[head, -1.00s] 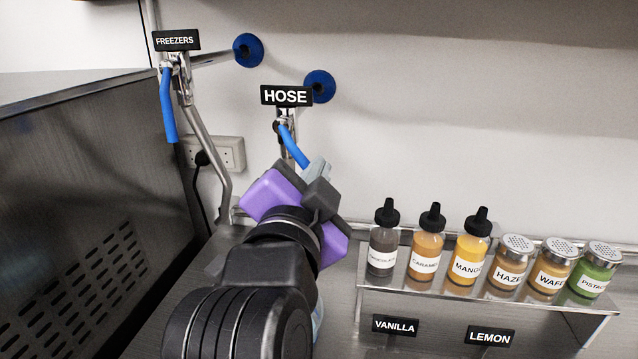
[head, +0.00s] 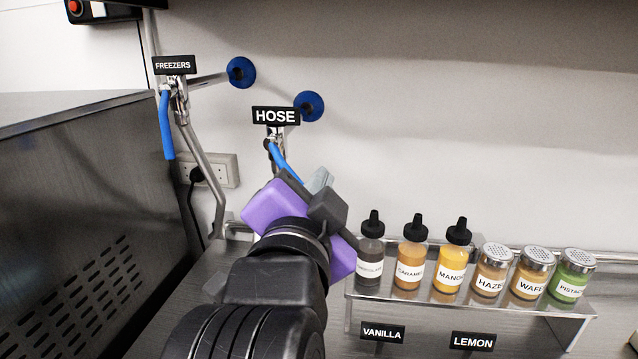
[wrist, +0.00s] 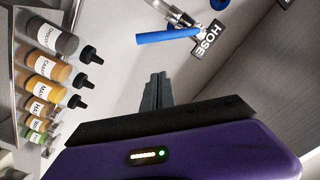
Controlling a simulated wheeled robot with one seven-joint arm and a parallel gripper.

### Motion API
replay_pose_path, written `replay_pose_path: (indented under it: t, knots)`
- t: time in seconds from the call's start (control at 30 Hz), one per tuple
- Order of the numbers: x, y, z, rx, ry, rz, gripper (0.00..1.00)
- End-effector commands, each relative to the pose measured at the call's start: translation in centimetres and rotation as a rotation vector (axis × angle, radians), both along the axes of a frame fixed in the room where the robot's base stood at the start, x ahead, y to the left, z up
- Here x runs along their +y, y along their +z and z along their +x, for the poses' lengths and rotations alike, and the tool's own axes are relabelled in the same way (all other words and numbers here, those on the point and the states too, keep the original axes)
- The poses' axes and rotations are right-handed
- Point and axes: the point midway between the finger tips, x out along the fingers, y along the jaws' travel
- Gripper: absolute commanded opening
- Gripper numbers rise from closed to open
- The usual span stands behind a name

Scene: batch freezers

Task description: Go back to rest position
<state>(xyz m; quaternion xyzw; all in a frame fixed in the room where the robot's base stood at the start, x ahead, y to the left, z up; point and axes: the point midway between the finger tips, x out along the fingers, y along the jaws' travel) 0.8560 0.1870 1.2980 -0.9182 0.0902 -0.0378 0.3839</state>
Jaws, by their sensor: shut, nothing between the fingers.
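My gripper (wrist: 157,90) shows in the wrist view with its grey fingers together and nothing between them. In the head view my gripper (head: 319,180) is at the end of my raised arm, in front of the wall and just below the HOSE sign (head: 276,116). The blue-handled hose valve (head: 285,163) is close behind the fingers in the head view, and I cannot tell the exact gap. In the wrist view its blue handle (wrist: 168,36) is apart from the fingertips. The purple gripper body partly hides the counter behind it.
A steel shelf (head: 470,305) to the right holds several sauce bottles and topping shakers. A steel freezer cabinet (head: 70,210) stands at the left.

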Motion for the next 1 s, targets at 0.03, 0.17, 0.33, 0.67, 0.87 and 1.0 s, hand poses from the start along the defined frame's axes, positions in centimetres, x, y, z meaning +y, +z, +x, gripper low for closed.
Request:
replay_pose_path:
  t: [0.03,0.17,0.33,0.67,0.87,1.0]
  knots:
    - [0.3,-0.1,-0.9,-0.004,0.004,0.001,0.00]
    - [0.7,-0.1,-3.1,-0.004,0.005,0.001,0.00]
    - [1.2,0.0,-5.6,-0.004,0.004,0.001,0.00]
    - [1.4,0.1,-7.0,-0.002,0.001,0.001,0.00]
    - [1.4,0.1,-7.0,-0.002,0.001,0.001,0.00]
    - [1.4,0.1,-7.0,-0.002,0.001,0.001,0.00]
